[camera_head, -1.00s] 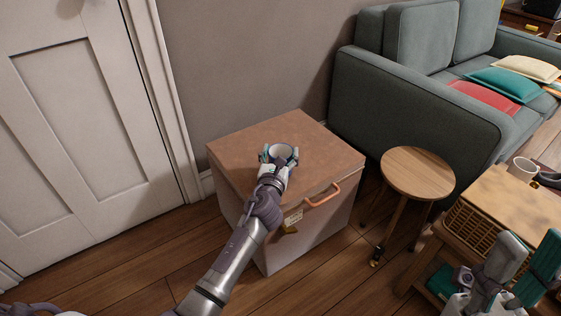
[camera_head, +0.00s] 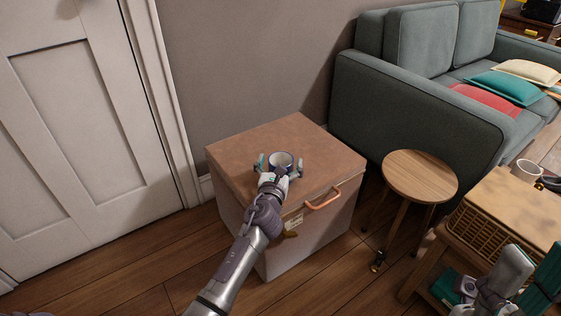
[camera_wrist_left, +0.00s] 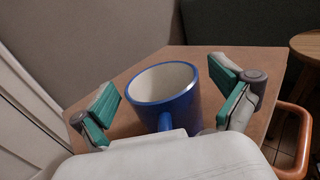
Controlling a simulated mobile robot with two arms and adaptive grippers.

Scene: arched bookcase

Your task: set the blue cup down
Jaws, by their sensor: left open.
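The blue cup (camera_head: 281,161), with a white inside, stands upright on the brown top of a box-like cabinet (camera_head: 240,151). In the left wrist view the cup (camera_wrist_left: 172,99) sits between the spread fingers, its handle toward the gripper's palm. My left gripper (camera_head: 279,169) is open around the cup, with a gap on each side between finger and cup. It also shows in the left wrist view (camera_wrist_left: 168,103). My right gripper (camera_head: 517,285) is at the lower right, partly cut off by the frame edge, away from the cup; its fingers look apart.
A round wooden stool (camera_head: 420,175) stands right of the cabinet. A low wooden table (camera_head: 515,205) with a white mug (camera_head: 525,170) is at the right. A grey sofa (camera_head: 415,110) is behind. The cabinet top around the cup is clear.

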